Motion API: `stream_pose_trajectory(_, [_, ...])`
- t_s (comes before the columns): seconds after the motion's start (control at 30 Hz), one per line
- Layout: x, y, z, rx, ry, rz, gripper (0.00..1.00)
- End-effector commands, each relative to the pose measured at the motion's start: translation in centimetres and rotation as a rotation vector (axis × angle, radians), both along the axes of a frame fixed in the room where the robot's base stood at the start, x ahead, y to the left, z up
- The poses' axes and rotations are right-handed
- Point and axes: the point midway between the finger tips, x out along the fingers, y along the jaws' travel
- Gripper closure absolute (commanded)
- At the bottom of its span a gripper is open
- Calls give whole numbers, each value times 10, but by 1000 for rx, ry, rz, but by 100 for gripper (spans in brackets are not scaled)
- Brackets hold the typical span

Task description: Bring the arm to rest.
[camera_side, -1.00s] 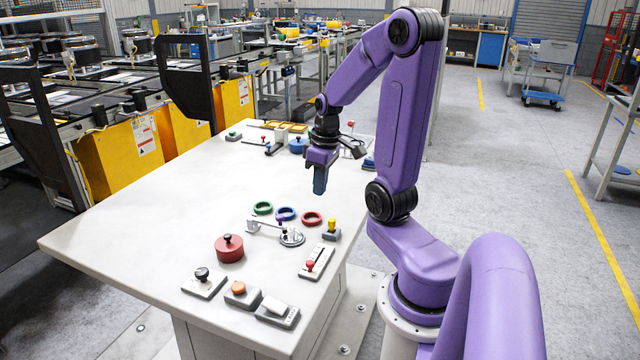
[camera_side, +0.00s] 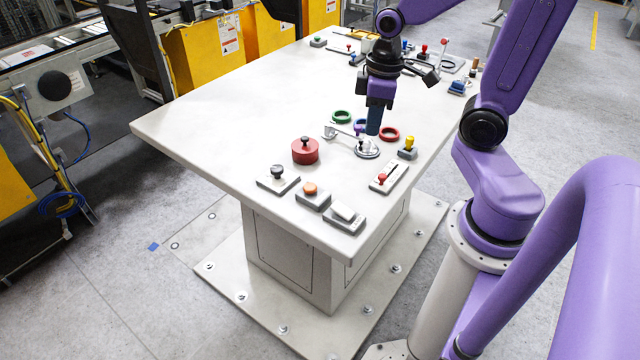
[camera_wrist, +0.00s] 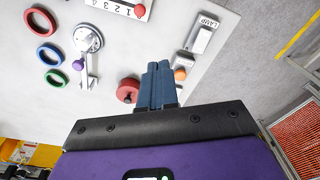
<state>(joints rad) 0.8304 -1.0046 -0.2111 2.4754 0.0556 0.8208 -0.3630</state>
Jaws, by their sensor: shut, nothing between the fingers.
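My gripper (camera_side: 373,131) is shut and empty, with the blue fingers pointing down above the white table (camera_side: 220,95). In the side view it overlaps the ring area and partly hides a blue ring (camera_side: 358,124). In the wrist view my shut fingers (camera_wrist: 158,66) lie side by side, and a red pot with a black knob (camera_wrist: 128,88) shows just left of them. The purple arm is bent, with its wrist over the table. The height of the fingertips over the table is hard to judge, but no contact shows.
Near the gripper are a green ring (camera_side: 342,116), a red ring (camera_side: 389,134), a silver dial with a lever (camera_side: 367,148) and a slider (camera_side: 389,177). Button boxes (camera_side: 312,195) line the front edge. Other fixtures (camera_side: 440,62) stand at the back. The table's left half is clear.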

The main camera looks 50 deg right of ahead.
Motion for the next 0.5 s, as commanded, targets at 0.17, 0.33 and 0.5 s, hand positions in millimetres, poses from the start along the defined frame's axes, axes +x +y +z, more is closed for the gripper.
stream_pose_trajectory(0.17, [-21, 38, 3, -6, 7, 152, 100])
stream_pose_trajectory(0.33, [-47, 67, 5, -16, 12, 290, 100])
stream_pose_trajectory(0.5, [-77, 90, 8, -25, 14, 423, 100])
